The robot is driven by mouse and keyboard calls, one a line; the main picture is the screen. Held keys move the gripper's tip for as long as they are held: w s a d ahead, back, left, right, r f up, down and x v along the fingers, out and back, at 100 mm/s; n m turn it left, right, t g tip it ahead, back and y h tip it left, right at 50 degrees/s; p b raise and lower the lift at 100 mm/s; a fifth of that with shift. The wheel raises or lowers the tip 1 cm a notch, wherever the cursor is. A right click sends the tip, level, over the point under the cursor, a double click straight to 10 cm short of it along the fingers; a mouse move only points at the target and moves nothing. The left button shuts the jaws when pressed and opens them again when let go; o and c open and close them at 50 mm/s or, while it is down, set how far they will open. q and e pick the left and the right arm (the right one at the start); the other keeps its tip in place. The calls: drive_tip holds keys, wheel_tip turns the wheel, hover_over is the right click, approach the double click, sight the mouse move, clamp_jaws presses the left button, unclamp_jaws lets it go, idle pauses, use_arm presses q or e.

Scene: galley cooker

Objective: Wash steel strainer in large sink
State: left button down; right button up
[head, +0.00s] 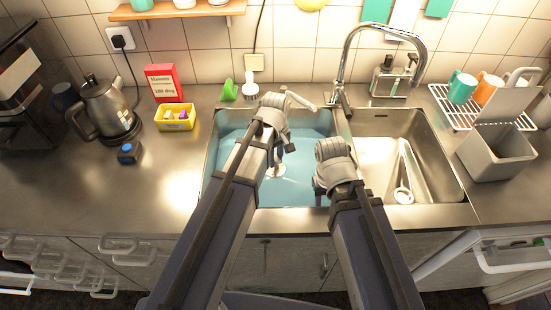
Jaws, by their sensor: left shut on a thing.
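The large sink (222,150) is the left basin, with pale blue water (240,140) in it. My left gripper (283,147) reaches down over this water, mostly hidden behind its own wrist. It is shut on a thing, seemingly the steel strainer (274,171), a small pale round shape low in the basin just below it. Its outline is too small to be sure. My right arm ends at a grey wrist over the divider and the right edge of the water.
The right basin (378,150) has no water; a long pale utensil or reflection (403,175) shows in it. A curved tap (420,55) stands behind. A kettle (103,105) and yellow box (174,118) stand left. A drying rack (440,95) and grey bin (490,160) stand right.

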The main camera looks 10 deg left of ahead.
use_arm(q)
drive_tip(key=shift+r+p, duration=1.95)
drive_tip(key=shift+r, duration=0.25)
